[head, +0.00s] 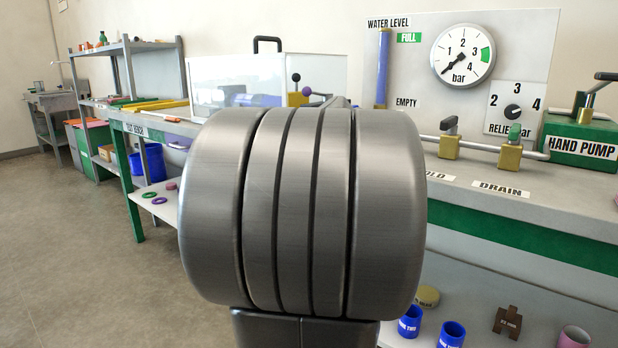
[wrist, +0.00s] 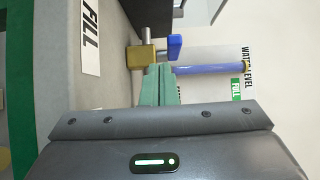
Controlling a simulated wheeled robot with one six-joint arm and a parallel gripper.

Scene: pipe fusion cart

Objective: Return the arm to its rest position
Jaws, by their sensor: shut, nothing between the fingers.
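My gripper (wrist: 158,70) shows in the wrist view as two green fingers pressed together, with nothing between them. Its tips are close to a brass valve (wrist: 139,55) with a blue handle (wrist: 174,47); I cannot tell whether they touch. In the head view a large grey ribbed joint of my arm (head: 305,210) fills the middle. It hides my gripper and part of the bench there.
The bench (head: 565,210) on the right carries brass valves (head: 510,157), a green hand pump (head: 580,142) and a panel with a pressure gauge (head: 462,54). A clear box (head: 230,85) stands behind my arm. The blue water level tube (wrist: 210,69) is near my fingers. Floor at left is open.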

